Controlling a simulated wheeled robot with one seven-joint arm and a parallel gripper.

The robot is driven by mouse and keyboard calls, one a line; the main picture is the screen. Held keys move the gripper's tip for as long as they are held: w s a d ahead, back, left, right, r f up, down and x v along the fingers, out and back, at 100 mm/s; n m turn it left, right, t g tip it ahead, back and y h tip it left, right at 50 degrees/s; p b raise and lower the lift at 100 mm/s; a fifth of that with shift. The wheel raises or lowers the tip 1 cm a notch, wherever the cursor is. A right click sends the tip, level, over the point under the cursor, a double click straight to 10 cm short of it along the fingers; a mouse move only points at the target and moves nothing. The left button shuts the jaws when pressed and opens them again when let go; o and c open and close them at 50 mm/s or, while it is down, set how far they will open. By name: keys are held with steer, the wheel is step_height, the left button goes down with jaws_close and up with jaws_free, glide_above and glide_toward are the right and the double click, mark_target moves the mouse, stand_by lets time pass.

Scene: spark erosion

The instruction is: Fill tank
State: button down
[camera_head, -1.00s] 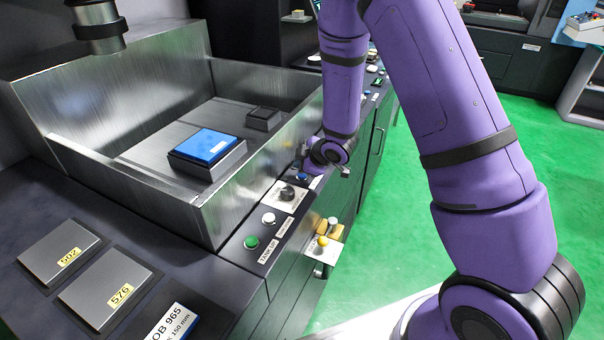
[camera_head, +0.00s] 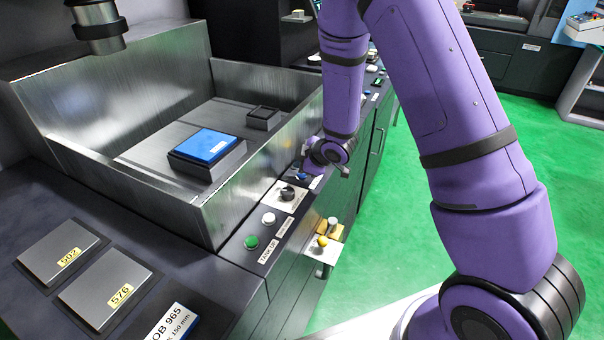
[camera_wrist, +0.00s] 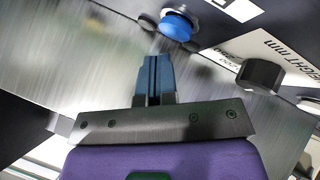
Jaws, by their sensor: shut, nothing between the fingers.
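The metal open-topped tank (camera_head: 215,200) stands at left in the head view. A blue-topped block (camera_head: 207,146) and a small dark block (camera_head: 263,117) stand inside; I cannot tell whether liquid covers the floor. A control strip along its right side carries a green button (camera_head: 251,242), a white button (camera_head: 268,218), a black knob (camera_head: 288,194) and a blue button (camera_head: 300,176). My gripper (camera_head: 308,172) is low over the strip's far part. In the wrist view my gripper (camera_wrist: 154,62) is shut and empty, its tips just short of the blue button (camera_wrist: 177,26); contact is unclear.
The black knob (camera_wrist: 259,75) shows right of my fingers in the wrist view. Yellow-knobbed controls (camera_head: 323,241) jut from the cabinet front. Plates marked 602 (camera_head: 57,250) and 576 (camera_head: 108,292) lie front left. A machine head (camera_head: 97,25) hangs above the tank. Green floor at right is open.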

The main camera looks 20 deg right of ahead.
steer(key=shift+f, duration=0.15)
steer(key=shift+f, duration=0.3)
steer(key=shift+f, duration=0.45)
stand_by(0.8)
steer(key=shift+r, duration=0.9)
steer(key=shift+r, duration=2.5)
steer(key=shift+r, duration=0.1)
